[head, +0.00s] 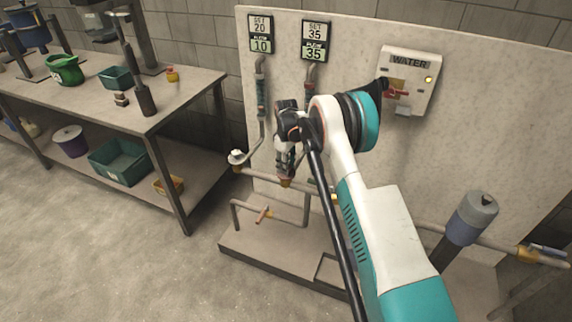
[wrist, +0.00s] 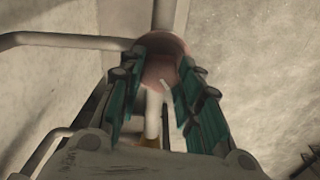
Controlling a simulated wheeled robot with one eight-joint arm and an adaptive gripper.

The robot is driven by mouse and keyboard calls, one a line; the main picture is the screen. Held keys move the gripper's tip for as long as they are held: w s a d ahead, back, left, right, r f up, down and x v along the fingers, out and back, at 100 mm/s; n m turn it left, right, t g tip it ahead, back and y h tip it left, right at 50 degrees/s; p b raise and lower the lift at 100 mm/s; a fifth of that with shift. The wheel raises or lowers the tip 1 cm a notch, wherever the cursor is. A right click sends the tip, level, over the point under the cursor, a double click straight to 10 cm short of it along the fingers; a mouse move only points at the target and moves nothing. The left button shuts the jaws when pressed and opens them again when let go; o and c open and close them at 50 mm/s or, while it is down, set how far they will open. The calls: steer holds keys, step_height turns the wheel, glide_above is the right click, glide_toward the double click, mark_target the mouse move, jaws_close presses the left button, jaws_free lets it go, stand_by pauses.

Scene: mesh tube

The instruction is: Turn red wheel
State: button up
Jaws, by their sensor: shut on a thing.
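The wheel, a dull red round part (wrist: 163,72), sits between the teal finger pads of my gripper (wrist: 168,62) in the wrist view. The pads press on its left and right sides and cover much of its rim. A pale mark shows on its face. In the head view my gripper (head: 285,168) reaches down at the right-hand upright pipe, and the wheel is hidden there. The left display (head: 261,34) reads SET 20, FLOW 10. The right display (head: 314,41) reads SET 35, FLOW 35.
A white knob (head: 237,157) is on the left pipe. A WATER box (head: 410,80) with a red handle is on the panel, right of my arm. Low pipes (head: 290,220) run below my gripper. A cluttered workbench (head: 170,105) stands left, with open floor in front.

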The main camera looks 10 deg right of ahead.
stand_by(0.3)
steer(key=o, duration=1)
steer(key=shift+o, duration=0.2)
step_height(320, 180, up, 12)
